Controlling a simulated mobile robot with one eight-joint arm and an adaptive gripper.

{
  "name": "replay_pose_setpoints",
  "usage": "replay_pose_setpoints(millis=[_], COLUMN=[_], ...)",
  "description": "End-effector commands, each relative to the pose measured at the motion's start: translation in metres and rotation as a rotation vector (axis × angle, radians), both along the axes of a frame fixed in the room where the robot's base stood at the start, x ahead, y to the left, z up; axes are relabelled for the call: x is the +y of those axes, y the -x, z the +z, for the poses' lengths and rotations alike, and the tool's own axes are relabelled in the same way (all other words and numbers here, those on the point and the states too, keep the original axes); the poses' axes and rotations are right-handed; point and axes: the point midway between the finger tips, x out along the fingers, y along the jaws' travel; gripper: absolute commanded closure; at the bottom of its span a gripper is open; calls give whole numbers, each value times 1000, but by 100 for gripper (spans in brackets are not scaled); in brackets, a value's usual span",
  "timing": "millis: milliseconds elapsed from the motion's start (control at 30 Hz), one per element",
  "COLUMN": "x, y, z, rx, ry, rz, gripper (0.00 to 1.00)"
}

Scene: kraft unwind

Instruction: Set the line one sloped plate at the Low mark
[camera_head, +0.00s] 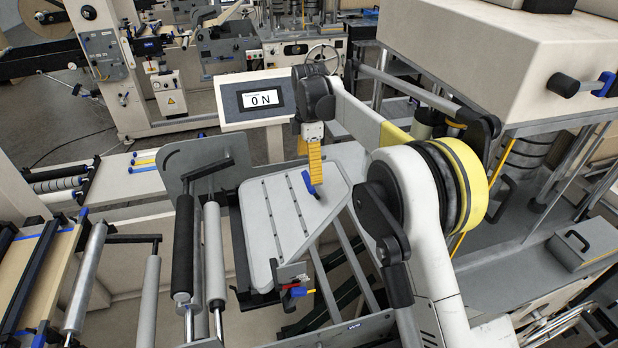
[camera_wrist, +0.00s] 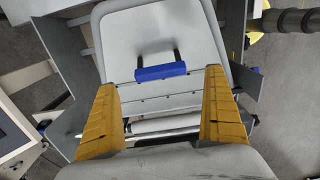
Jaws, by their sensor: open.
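The sloped plate (camera_head: 275,222) is a pale grey, tilted panel with rounded corners and rows of small holes, in the middle of the head view. It fills the upper middle of the wrist view (camera_wrist: 150,35). A blue handle (camera_head: 308,183) stands on it; in the wrist view the handle (camera_wrist: 160,72) is a blue bar on two dark posts. My gripper (camera_head: 316,178) has yellow fingers and is at the handle. In the wrist view my gripper (camera_wrist: 160,82) is open, one finger to each side of the bar, with gaps. No Low mark is legible.
A red and blue part (camera_head: 295,291) sits at the plate's lower edge. Dark and pale rollers (camera_head: 214,255) stand left of the plate. A display reading "0 N" (camera_head: 260,98) stands behind. A large beige machine housing (camera_head: 490,60) is at the right.

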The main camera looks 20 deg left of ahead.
Motion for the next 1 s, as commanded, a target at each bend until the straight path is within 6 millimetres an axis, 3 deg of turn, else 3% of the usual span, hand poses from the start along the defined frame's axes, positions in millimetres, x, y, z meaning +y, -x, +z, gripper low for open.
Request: replay_pose_setpoints(millis=[100,300,767,867,1000], x=[0,-1,-2,-15,-59], y=[0,0,0,-1,5], z=[27,57,65,66,69], rx=[0,0,-2,-14,-59], ry=[0,0,-1,-8,-40], rz=[0,0,-6,-57,-245], gripper=[0,0,0,0,0])
